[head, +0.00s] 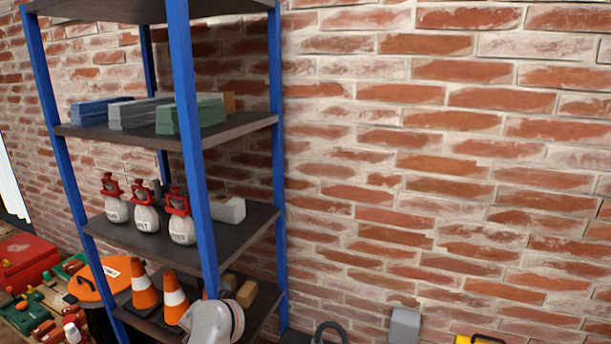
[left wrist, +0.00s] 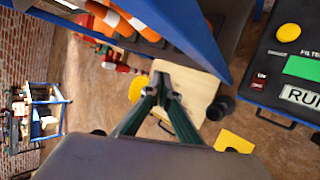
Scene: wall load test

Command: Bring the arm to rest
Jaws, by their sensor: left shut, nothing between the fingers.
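My left gripper (left wrist: 161,88) shows in the left wrist view with its two dark fingers brought together and nothing between them. It points out over open space above the brown floor, and I see no contact with anything. A pale rounded link of my arm (head: 211,323) shows at the bottom of the head view, in front of the shelf's lower part. The left gripper itself is outside the head view. My right gripper is in neither view.
A blue-post shelf (head: 193,150) stands against the brick wall (head: 440,150), holding three red-topped white canisters (head: 146,214) and orange cones (head: 174,297). In the left wrist view a dark panel box (left wrist: 290,95) is at the right. The wall's upper right is bare.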

